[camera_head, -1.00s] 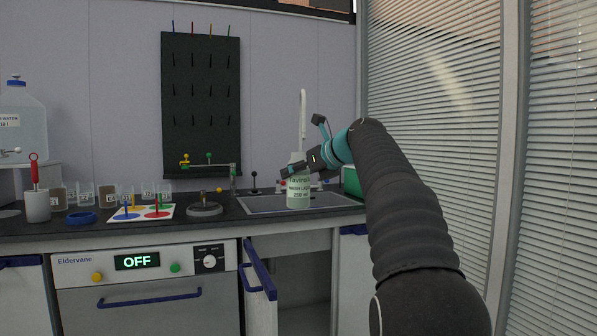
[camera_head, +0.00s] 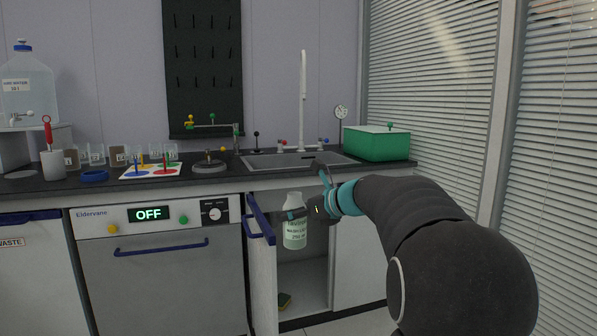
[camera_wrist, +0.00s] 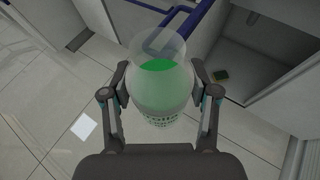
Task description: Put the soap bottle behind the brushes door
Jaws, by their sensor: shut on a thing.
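The soap bottle (camera_head: 294,232) is pale and translucent with green liquid inside and dark lettering. My gripper (camera_head: 305,212) is shut on it and holds it upright in front of the open cupboard below the sink. In the wrist view the bottle (camera_wrist: 160,85) sits between the two fingers of my gripper (camera_wrist: 162,88). A cupboard door with a blue handle (camera_head: 262,225) stands open left of the bottle. Whether it is the brushes door cannot be told, as no label on it is readable. Inside, a small yellow and green sponge (camera_head: 285,300) lies on the cupboard floor.
The sink (camera_head: 290,161) and a green box (camera_head: 376,143) are on the counter above. A dishwasher (camera_head: 160,270) reading OFF stands left of the open door. The cupboard interior around the sponge looks mostly clear.

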